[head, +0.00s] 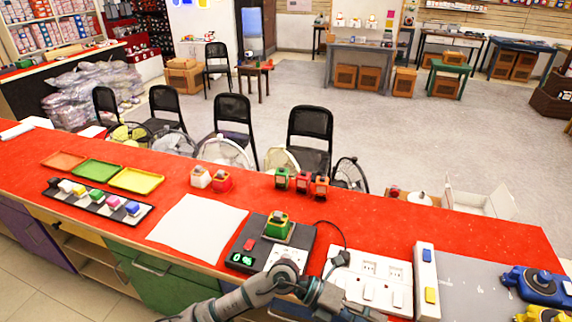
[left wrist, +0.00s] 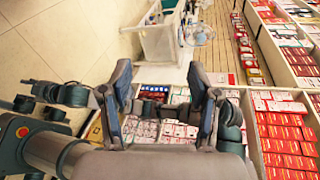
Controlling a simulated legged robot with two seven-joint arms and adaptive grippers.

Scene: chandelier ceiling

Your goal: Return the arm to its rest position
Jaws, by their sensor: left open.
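My left gripper (left wrist: 160,78) is open in the left wrist view, with its two dark fingers spread apart and nothing between them. In the head view a grey jointed arm of mine rises from the bottom edge, bends in front of the black device, and drops back out of the picture. No fingertips show there. A green block (head: 279,225) sits on the black device (head: 301,247), clear of any gripper. In the left wrist view, dark arm parts of mine with a red button fill the left side. I make out no right gripper.
The red counter (head: 130,220) carries colored trays (head: 97,170), a black strip of blocks (head: 98,203), white paper (head: 197,223), small toys (head: 301,183) and a white socket panel (head: 370,280). Chairs (head: 310,136) stand behind it. Shelves of red boxes (left wrist: 285,132) show in the wrist view.

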